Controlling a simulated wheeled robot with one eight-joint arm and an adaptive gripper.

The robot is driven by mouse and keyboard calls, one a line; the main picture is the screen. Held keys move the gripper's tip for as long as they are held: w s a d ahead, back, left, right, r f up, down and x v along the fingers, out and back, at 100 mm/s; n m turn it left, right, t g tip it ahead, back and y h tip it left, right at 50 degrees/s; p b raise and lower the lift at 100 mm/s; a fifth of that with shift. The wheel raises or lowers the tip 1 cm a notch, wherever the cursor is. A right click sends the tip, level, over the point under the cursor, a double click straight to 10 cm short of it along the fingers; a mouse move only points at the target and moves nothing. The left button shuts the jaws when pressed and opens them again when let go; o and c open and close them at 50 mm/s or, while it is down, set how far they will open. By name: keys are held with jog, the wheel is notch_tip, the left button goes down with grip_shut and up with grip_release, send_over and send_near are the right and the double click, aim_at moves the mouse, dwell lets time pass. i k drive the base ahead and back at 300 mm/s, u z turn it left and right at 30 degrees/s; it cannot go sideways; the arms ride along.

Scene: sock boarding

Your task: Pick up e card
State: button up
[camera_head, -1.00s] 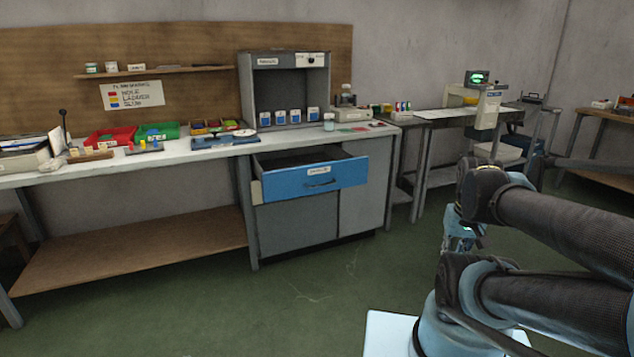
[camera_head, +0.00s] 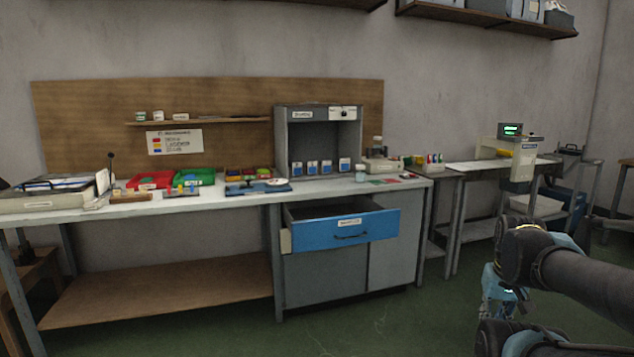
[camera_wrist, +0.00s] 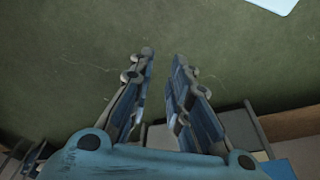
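No card can be made out clearly as the e card. Small flat green and red pieces (camera_head: 384,182) lie at the right end of the workbench (camera_head: 140,208), and I cannot tell whether they are cards. Several small blue-and-white items (camera_head: 312,167) stand in a row in the grey open cabinet (camera_head: 318,113) on the bench. My gripper (camera_wrist: 163,56) is open and empty in the wrist view, its two fingers apart over the green floor. In the head view it hangs low at the right, away from the bench.
A blue drawer (camera_head: 335,230) stands partly open under the bench. Red (camera_head: 150,180) and green (camera_head: 195,177) trays sit on the bench. A second table with a machine (camera_head: 512,150) is at the right. Green floor (camera_head: 400,320) is clear in front of the drawer.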

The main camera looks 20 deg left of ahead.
aim_at(312, 165)
jog(key=u, duration=0.15)
jog(key=i, duration=1)
jog(key=u, duration=0.75)
jog(key=i, duration=0.8)
jog(key=u, duration=0.3)
